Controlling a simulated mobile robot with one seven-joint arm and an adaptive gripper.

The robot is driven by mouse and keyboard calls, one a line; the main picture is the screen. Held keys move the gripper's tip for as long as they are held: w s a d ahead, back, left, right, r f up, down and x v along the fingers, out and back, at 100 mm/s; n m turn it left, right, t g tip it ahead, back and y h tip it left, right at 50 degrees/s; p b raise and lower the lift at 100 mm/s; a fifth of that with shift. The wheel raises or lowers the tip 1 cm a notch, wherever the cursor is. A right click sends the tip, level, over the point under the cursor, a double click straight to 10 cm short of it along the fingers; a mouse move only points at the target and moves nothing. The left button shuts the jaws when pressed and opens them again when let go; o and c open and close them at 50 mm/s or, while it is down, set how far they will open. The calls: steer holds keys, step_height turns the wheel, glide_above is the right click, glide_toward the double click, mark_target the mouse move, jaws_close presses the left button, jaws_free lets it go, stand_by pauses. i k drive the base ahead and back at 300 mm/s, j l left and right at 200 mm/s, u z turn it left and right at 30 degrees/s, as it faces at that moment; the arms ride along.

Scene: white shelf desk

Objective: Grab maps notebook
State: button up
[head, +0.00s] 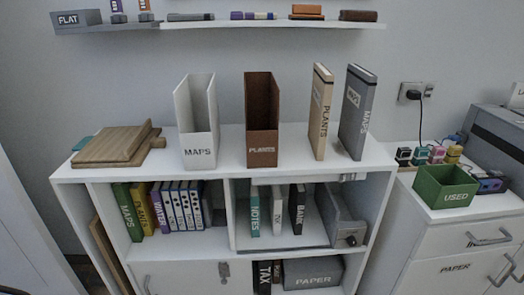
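A grey upright book labelled MAPS (355,112) stands at the right end of the white desk top in the head view. A beige book labelled PLANTS (320,112) stands just left of it, with a gap between them. A white file holder labelled MAPS (200,150) and a brown one labelled PLANTS (262,149) stand further left and look empty. A green spine labelled MAPS (127,212) stands at the left end of the upper shelf compartment. I cannot tell from the labels which item is called the notebook. My gripper is not in view.
Wooden boards (112,146) lie at the desk top's left end. A wall shelf (275,24) with small items hangs above. A green box labelled USED (445,187) and a grey machine (497,140) stand on the right cabinet. The desk top's front strip is clear.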

mark_target(361, 84)
steer(key=i+l+z, duration=0.1)
steer(key=z, duration=0.3)
steer(key=i+z, duration=0.2)
steer(key=z, duration=0.15)
steer(key=i+l+z, duration=0.1)
steer(key=z, duration=0.3)
steer(key=i+j, duration=0.05)
steer(key=i, duration=0.05)
